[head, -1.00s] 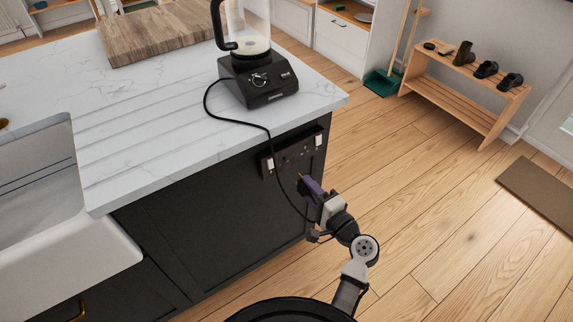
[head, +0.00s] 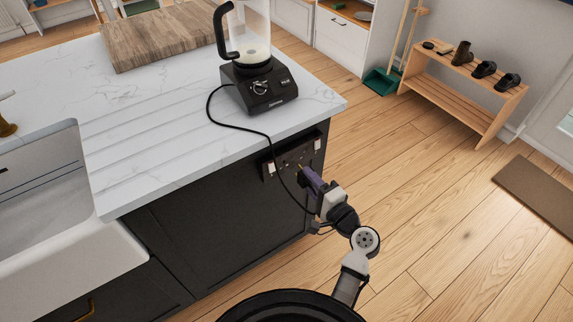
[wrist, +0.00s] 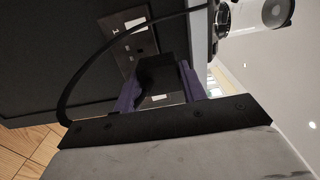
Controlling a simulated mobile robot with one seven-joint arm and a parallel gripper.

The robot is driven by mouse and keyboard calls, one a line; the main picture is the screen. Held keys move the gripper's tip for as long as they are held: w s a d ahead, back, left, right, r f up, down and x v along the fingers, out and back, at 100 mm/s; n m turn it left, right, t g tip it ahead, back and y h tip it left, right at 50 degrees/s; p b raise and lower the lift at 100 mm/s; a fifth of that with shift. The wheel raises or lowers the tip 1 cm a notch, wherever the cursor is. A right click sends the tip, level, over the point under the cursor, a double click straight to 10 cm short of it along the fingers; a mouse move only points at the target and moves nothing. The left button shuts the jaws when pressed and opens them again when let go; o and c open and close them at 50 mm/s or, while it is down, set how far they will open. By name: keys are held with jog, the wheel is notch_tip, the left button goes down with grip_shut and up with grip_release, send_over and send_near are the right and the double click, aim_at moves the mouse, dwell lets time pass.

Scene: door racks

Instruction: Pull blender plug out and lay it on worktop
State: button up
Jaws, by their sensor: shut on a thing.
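The black blender plug (wrist: 157,75) is between the two purple fingers of my gripper (wrist: 158,88), which is shut on it. In the head view my gripper (head: 309,178) holds the plug just in front of and below the socket panel (head: 269,168) on the island's dark side. Small brass-coloured pins show at its tip, apart from the panel. The black cord (head: 238,124) runs from the plug up over the worktop edge to the blender (head: 258,88). The white marble worktop (head: 170,125) lies above my gripper. The wrist view also shows the socket panel (wrist: 135,43) behind the plug.
A wooden board (head: 155,38) lies at the back of the worktop and a white sink (head: 50,190) is at the left. Bare worktop lies between sink and blender. Wood floor (head: 430,190) is open to the right, with a shoe rack (head: 465,90) beyond.

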notch_tip(320, 180, up, 16)
jog(key=p, duration=0.5)
jog(key=shift+f, duration=0.25)
dwell(1.0)
jog(key=w+d, duration=0.9)
jog(key=d, duration=0.3)
jog(key=shift+w+d+b, duration=0.15)
jog(key=shift+d+b, duration=0.2)
jog(key=shift+b, duration=0.1)
dwell(0.7)
jog(key=m, duration=1.8)
jog(key=shift+p, duration=0.4)
